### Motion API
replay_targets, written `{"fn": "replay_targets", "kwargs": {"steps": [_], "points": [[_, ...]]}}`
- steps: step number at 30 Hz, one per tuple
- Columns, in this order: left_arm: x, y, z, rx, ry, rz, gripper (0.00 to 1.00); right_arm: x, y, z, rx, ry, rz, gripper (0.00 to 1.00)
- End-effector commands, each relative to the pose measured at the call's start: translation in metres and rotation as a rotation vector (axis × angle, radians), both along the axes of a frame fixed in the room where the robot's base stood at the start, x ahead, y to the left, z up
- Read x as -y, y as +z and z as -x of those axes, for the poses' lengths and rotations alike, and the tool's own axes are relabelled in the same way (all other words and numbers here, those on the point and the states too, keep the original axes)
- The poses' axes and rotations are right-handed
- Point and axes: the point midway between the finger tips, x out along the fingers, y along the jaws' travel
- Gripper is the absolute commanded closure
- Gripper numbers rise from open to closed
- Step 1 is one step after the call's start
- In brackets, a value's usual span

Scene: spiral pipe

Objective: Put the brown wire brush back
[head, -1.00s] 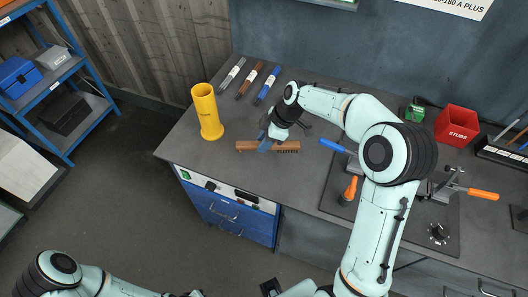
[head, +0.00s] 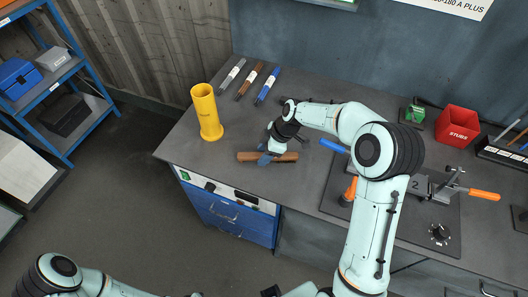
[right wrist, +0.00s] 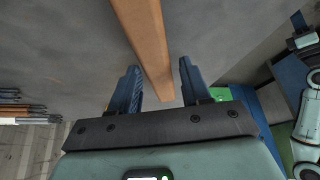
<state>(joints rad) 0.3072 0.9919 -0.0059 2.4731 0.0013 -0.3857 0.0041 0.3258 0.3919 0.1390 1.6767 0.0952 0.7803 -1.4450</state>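The brown wire brush (head: 250,158) lies across the dark bench top near its front edge, to the right of the yellow tube. Its bristles cannot be made out now. My right gripper (head: 268,156) is at the middle of the brush, with a blue finger in front of it. In the right wrist view, the brush's plain wooden bar (right wrist: 148,42) runs down between the two blue fingers (right wrist: 160,85). The fingers stand apart with gaps beside the bar, so the gripper is open. My left arm shows at the bottom left; its gripper cannot be made out.
A yellow upright tube (head: 207,112) stands left of the brush. Grey (head: 232,76), brown (head: 248,82) and blue (head: 267,86) labelled bars lie behind. A clamp fixture (head: 432,187) and a red STUBS box (head: 457,125) are to the right.

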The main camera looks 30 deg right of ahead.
Motion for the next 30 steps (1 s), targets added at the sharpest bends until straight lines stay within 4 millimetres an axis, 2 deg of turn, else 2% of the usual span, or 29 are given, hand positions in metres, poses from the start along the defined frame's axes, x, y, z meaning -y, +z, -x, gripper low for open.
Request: {"fn": "replay_targets", "kwargs": {"steps": [8,13,17,24,30], "points": [[0.0,0.001,-0.001,0.001,0.0,0.0,1.0,0.0,0.001,0.0,0.0,0.0,0.0,0.46],[0.0,0.004,-0.003,0.004,0.0,0.0,1.0,0.003,0.011,0.0,0.003,-0.001,0.0,0.46],[0.0,0.003,-0.002,0.002,0.0,0.0,1.0,0.012,0.031,0.004,0.005,-0.003,0.002,0.46],[0.0,0.004,-0.003,0.003,0.0,0.0,1.0,0.032,0.079,0.015,0.004,-0.002,0.001,0.46],[0.0,0.005,-0.004,0.004,0.0,0.0,1.0,0.043,0.105,0.021,0.003,-0.001,0.0,0.46]]}}
